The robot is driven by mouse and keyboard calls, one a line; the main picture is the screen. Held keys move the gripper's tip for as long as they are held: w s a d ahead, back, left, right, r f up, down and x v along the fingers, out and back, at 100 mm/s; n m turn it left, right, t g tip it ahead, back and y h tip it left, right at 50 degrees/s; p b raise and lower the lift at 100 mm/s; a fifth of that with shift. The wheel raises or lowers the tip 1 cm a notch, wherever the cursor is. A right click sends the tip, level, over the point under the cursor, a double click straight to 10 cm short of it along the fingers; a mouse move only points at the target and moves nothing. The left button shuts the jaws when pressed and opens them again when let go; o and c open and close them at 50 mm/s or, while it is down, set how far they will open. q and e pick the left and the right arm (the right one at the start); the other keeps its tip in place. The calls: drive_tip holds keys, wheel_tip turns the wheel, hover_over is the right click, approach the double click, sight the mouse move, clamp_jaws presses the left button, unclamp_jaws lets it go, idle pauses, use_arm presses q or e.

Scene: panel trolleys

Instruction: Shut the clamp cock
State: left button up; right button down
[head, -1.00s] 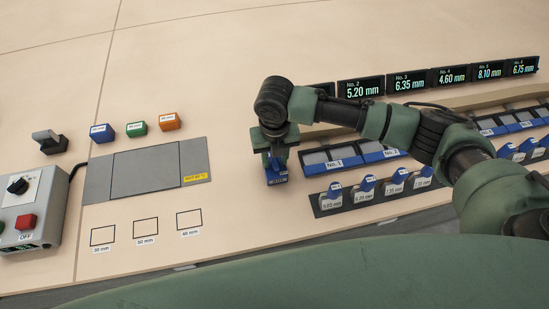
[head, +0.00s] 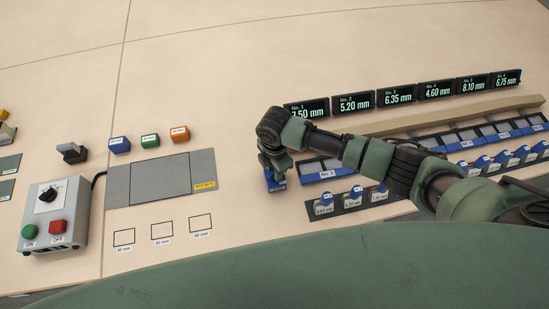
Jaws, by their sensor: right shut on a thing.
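A small dark lever on a grey base (head: 72,152) stands on the table left of the blue block. It may be the clamp cock, but no label tells. My right gripper (head: 274,174) points down at the table's near middle, far to the right of this lever. It is shut on a blue piece (head: 276,185) just left of the No. 1 tray; the fingers largely hide the piece, and I cannot tell if it touches the table. My left gripper is not in view.
A grey control box (head: 55,215) with a black knob and green and red buttons stands at the left. Blue (head: 119,145), green (head: 150,141) and orange (head: 180,134) blocks stand behind a grey plate (head: 120,187). Number displays (head: 354,102) line the back right. Three marked squares are empty.

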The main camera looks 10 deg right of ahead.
drive_tip(key=shift+s+r+m+p, duration=0.1)
drive_tip(key=shift+r+m+p, duration=0.1)
drive_tip(key=shift+m+p, duration=0.3)
drive_tip(key=shift+s+r+m+p, duration=0.1)
drive_tip(key=shift+r+m+p, duration=0.1)
drive_tip(key=shift+m, duration=0.5)
drive_tip(key=c, duration=1.6)
unclamp_jaws()
drive_tip(key=shift+w+f+m, duration=0.15)
drive_tip(key=shift+f+m, duration=0.1)
drive_tip(key=shift+m, duration=0.65)
drive_tip(key=shift+o, duration=0.8)
drive_tip(key=shift+f, duration=0.2)
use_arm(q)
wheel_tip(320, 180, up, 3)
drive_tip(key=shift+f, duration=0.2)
